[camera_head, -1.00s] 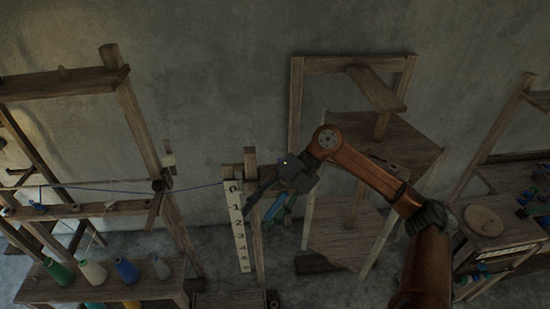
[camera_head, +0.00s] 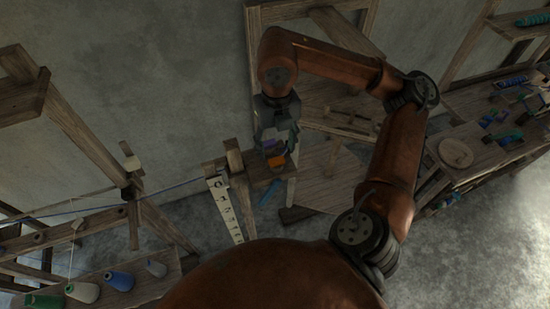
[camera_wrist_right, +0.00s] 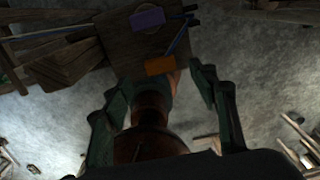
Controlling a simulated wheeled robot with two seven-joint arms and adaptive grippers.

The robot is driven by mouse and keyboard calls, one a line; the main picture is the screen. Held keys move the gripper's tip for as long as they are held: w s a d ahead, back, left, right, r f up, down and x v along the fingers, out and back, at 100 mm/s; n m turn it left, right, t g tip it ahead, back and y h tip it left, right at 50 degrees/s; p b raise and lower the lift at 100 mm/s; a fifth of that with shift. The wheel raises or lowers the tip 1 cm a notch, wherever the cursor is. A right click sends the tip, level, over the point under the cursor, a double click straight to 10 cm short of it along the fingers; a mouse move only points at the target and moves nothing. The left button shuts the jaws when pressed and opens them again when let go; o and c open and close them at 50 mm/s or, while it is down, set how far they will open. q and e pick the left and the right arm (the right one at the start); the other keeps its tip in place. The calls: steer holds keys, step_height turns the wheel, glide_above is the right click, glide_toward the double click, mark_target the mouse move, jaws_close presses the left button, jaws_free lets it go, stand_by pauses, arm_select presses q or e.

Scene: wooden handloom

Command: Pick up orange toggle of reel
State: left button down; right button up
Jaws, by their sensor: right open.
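The orange toggle (camera_head: 277,161) is a small block at a wooden board beside the ruler post in the head view. In the right wrist view the orange toggle (camera_wrist_right: 160,66) lies just beyond the fingertips, near the board's edge and between the finger lines. A purple block (camera_wrist_right: 147,19) sits farther off on the same board (camera_wrist_right: 125,50). My right gripper (camera_wrist_right: 158,85) is open and empty, with one finger on each side. In the head view my right gripper (camera_head: 277,135) hangs downward over the board and partly hides it. My left gripper is not in view.
A numbered white ruler (camera_head: 226,208) stands left of the board, with a blue thread (camera_head: 170,187) running to the post. Thread cones (camera_head: 120,281) stand on a low shelf at left. A cluttered bench (camera_head: 480,155) is at right.

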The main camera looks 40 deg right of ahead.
mark_target(276, 158)
steer(key=shift+w+d+f+p, duration=0.15)
steer(key=shift+f+p, duration=0.1)
steer(key=shift+f, duration=0.35)
steer(key=shift+w+f+p, duration=0.15)
steer(key=shift+f+p, duration=0.1)
steer(key=shift+f, duration=0.35)
step_height(276, 158, down, 2)
steer(key=shift+s+f, duration=0.1)
steer(key=shift+f, duration=0.15)
steer(key=shift+c, duration=0.3)
steer(key=c, duration=0.8)
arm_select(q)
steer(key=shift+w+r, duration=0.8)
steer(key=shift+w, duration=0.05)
arm_select(e)
steer(key=shift+c, duration=0.3)
